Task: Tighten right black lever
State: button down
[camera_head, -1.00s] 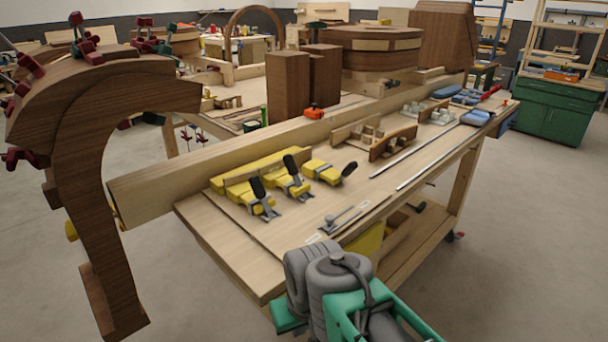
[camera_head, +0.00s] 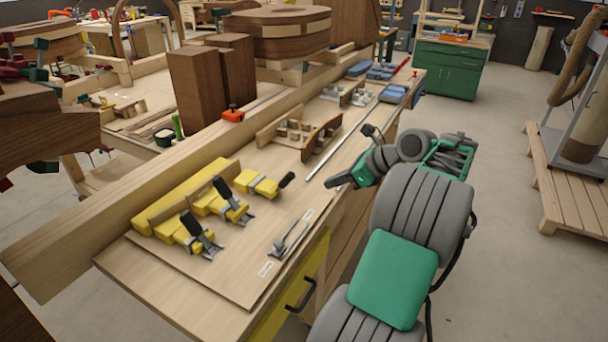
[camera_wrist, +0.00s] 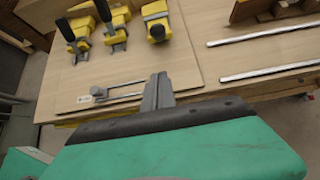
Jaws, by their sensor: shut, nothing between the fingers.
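Three yellow clamps with black levers sit in a row on the workbench (camera_head: 130,275). The right black lever (camera_head: 287,180) sticks out to the right of its yellow clamp (camera_head: 256,185); in the wrist view this lever (camera_wrist: 157,32) points toward my gripper. The middle black lever (camera_head: 222,187) and left black lever (camera_head: 190,222) slant up from their clamps. My gripper (camera_head: 333,182) is shut and empty, to the right of the right lever and apart from it, by the bench's right edge. In the wrist view my gripper (camera_wrist: 159,88) shows below the right clamp.
A metal toggle tool (camera_head: 288,240) lies on the board in front of the clamps. A long metal rod (camera_head: 338,153) and wooden forms (camera_head: 322,138) lie beyond. Tall brown blocks (camera_head: 195,90) stand behind the beam. Bare bench surface lies between the clamps and my gripper.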

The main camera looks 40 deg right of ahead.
aim_at(284, 183)
jog(key=b+x, duration=0.1)
jog(key=x, duration=0.7)
jog(key=shift+s+d+f, duration=0.1)
jog(key=shift+f, duration=0.15)
jog(key=w, duration=0.1)
jog(key=w+a+r+p, duration=0.1)
jog(key=w, duration=0.1)
jog(key=shift+w+r, duration=0.15)
jog(key=shift+w+a+r, duration=0.15)
jog(key=shift+w+r, duration=0.05)
jog(key=shift+w, duration=0.15)
